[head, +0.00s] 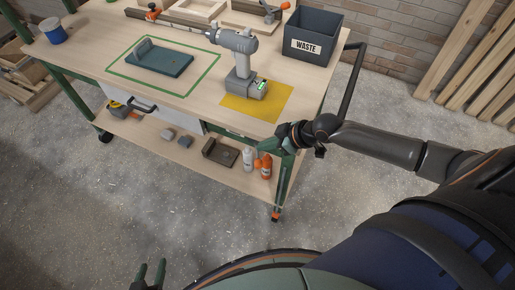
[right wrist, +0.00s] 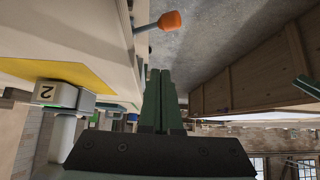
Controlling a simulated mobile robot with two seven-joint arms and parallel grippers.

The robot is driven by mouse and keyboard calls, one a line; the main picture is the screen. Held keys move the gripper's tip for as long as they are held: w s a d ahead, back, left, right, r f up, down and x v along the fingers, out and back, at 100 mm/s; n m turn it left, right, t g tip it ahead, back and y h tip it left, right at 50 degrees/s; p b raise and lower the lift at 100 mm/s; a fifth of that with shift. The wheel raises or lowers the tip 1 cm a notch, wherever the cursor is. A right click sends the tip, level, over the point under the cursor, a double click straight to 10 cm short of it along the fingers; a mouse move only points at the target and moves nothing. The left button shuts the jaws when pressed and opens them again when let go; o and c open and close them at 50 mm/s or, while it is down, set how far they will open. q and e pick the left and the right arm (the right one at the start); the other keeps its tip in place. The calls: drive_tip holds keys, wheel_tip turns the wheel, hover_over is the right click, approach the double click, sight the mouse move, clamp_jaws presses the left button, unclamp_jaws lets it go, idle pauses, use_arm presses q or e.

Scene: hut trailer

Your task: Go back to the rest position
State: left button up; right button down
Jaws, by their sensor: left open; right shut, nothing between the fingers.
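My left gripper (head: 150,274) shows at the bottom left of the head view, its two green fingers apart and empty, over the concrete floor. My right gripper (head: 285,142) is at the front right corner of the workbench (head: 200,95), just off its edge; its arm comes in from the right. In the right wrist view its green fingers (right wrist: 161,74) are together with nothing between them. A grey cordless drill (head: 240,62) stands upright on a yellow mat (head: 262,101), apart from both grippers.
A dark waste bin (head: 313,38) stands at the bench's back right. A teal fixture (head: 160,58) lies inside a green outline. The lower shelf holds orange (head: 265,165) and white (head: 248,158) bottles. A dark bench handle (head: 352,85) is near my right arm. The front floor is clear.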

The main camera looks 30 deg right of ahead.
drive_tip(key=shift+d+r, duration=0.1)
idle(0.5)
drive_tip(key=s+a+f+m+t, duration=0.2)
drive_tip(key=s+a+f, duration=0.35)
drive_tip(key=a, duration=0.25)
drive_tip(key=s+d+f+m+h, duration=0.1)
drive_tip(key=s+f+m+h, duration=0.1)
drive_tip(key=s, duration=0.7)
drive_tip(key=shift+s+f+m+t+h, duration=0.2)
drive_tip(key=shift+s+m+t+h, duration=0.25)
drive_tip(key=shift+m, duration=0.45)
